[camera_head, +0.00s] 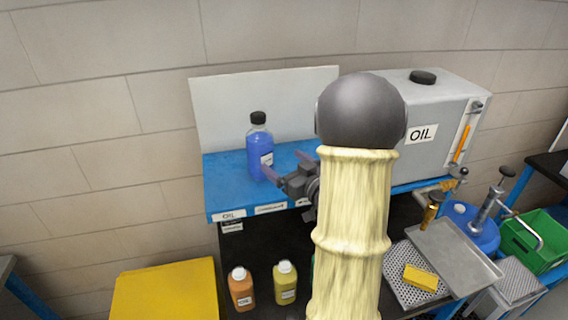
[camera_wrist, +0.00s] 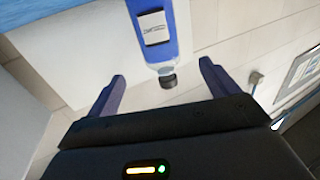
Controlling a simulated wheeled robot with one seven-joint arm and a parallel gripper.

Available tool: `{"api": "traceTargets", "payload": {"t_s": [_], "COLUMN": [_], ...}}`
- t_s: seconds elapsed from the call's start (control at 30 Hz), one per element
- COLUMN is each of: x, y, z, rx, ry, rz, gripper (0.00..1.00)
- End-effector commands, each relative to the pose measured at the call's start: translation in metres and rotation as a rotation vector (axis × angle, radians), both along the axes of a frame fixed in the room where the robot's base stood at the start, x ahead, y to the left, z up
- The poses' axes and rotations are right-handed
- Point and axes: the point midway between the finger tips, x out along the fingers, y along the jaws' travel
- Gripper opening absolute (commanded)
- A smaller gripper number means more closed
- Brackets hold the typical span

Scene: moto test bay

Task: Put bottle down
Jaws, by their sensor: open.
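A clear bottle of blue liquid (camera_head: 259,148) with a black cap and white label stands upright on the blue shelf top (camera_head: 228,190). My gripper (camera_head: 272,167) is just to the right of the bottle's lower part in the head view. In the wrist view the bottle (camera_wrist: 157,32) appears upside down, beyond the fingertips and roughly centred between them. My gripper (camera_wrist: 162,78) has its two purple fingers spread wide, with nothing between them. My forearm hides part of the shelf's right side.
A grey oil tank (camera_head: 440,110) stands right of my arm. An orange bottle (camera_head: 241,290) and a yellow bottle (camera_head: 285,284) stand below the shelf top. A yellow box (camera_head: 165,290) is lower left. A metal tray (camera_head: 455,255) is lower right.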

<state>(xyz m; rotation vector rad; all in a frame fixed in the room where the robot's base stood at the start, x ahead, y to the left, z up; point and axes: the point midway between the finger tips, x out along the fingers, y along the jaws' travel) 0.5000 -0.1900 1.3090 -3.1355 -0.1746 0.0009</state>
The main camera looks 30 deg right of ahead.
Motion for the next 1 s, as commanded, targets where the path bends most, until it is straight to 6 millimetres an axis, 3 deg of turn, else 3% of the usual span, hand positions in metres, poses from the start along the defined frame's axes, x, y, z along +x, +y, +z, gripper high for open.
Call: {"api": "traceTargets", "payload": {"t_s": [0.57,0.83,1.0], "x": [0.002,0.014,0.006], "y": [0.002,0.026,0.050], "z": [-0.002,-0.028,-0.053], "rx": [-0.005,-0.062,-0.086], "ry": [0.016,0.242,0.457], "rz": [-0.008,-0.105,-0.168], "gripper": [0.87,0.87,0.87]}}
